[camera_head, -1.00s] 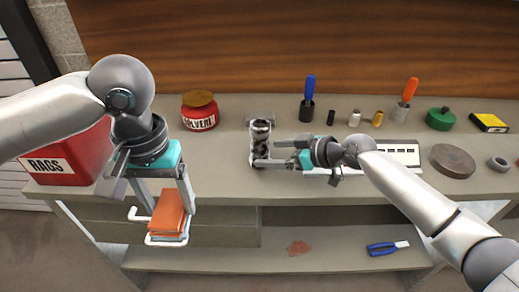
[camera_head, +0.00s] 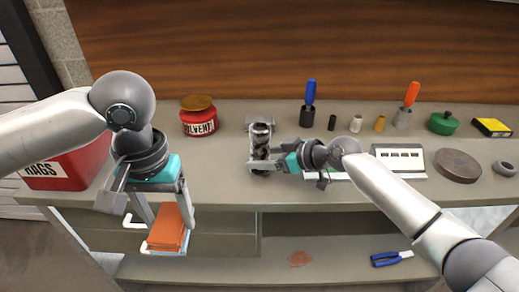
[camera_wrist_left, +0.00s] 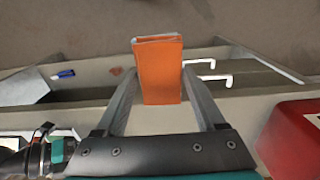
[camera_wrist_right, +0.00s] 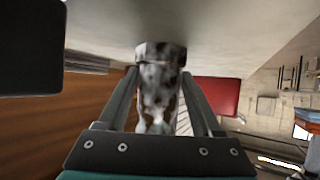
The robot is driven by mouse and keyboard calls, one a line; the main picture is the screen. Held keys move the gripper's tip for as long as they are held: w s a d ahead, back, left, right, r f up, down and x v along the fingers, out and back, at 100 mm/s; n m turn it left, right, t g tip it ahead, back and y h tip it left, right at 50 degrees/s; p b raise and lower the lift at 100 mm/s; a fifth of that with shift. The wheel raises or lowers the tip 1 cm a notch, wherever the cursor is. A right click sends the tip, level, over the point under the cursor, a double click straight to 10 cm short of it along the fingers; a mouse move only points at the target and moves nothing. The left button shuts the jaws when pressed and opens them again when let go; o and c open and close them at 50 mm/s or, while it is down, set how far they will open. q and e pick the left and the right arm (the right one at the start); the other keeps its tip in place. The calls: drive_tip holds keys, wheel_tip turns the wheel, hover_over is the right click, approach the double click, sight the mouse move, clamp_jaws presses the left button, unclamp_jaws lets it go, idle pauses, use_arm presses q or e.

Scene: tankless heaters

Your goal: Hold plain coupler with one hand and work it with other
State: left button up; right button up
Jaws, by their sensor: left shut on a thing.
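In the right wrist view the coupler (camera_wrist_right: 160,78) fills most of the space between the fingers; firm contact cannot be made out. My left gripper (camera_head: 167,212) points down in front of the bench, shut on an orange folded cloth (camera_head: 168,229). The cloth (camera_wrist_left: 158,72) also shows between the fingers in the left wrist view.
A red rags bin (camera_head: 60,165) and a red solvent jar (camera_head: 198,118) stand left on the bench (camera_head: 225,182). Brushes, small cylinders, a green lidded pot (camera_head: 443,123) and a round disc (camera_head: 457,166) stand right. Blue-handled pliers (camera_head: 390,259) lie below.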

drive_tip(key=shift+f, duration=0.1)
drive_tip(key=c, duration=0.6)
drive_tip(key=o, duration=1.2)
drive_tip(key=shift+d, duration=0.1)
drive_tip(key=v, duration=1.2)
drive_tip(key=shift+s, duration=0.1)
